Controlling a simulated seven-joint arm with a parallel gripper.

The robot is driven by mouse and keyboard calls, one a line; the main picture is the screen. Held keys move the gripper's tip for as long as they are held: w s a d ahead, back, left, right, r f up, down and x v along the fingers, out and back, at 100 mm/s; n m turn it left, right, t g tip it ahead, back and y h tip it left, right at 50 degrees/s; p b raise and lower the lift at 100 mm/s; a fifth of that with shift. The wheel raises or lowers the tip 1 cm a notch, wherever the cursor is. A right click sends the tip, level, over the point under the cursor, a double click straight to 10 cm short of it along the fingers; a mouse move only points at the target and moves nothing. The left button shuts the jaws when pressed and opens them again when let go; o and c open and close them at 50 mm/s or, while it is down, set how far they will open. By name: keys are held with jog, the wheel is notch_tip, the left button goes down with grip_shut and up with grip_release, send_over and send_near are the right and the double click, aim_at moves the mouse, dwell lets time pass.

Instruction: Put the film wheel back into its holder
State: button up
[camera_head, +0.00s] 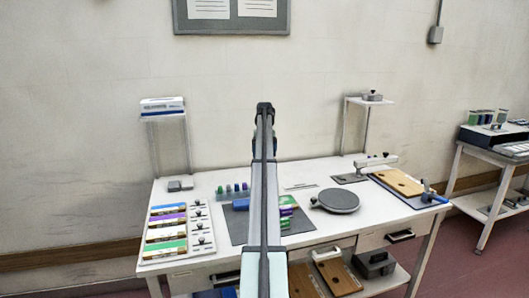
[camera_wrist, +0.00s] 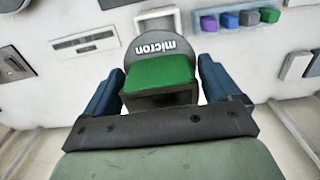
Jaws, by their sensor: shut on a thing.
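In the wrist view, my gripper (camera_wrist: 161,68) has its two blue fingers on either side of the film wheel (camera_wrist: 163,71). The gripper is shut on the wheel, which shows a green block face and a grey rounded plate marked "micron", upside down in the picture.
Colored blocks (camera_wrist: 236,19) stand beside the pale piece. A slotted plate (camera_wrist: 86,42) lies on the other side. In the head view, the white table (camera_head: 296,260) also holds a dark mat (camera_head: 238,229), a round grey plate (camera_head: 338,201) and a colored panel rack (camera_head: 200,222).

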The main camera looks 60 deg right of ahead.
notch_tip(320, 180, down, 11)
dwell(4.3)
jog(key=o, duration=0.9)
jog(key=shift+c, duration=0.2)
jog(key=shift+f, duration=0.1)
jog(key=shift+r, duration=3.55)
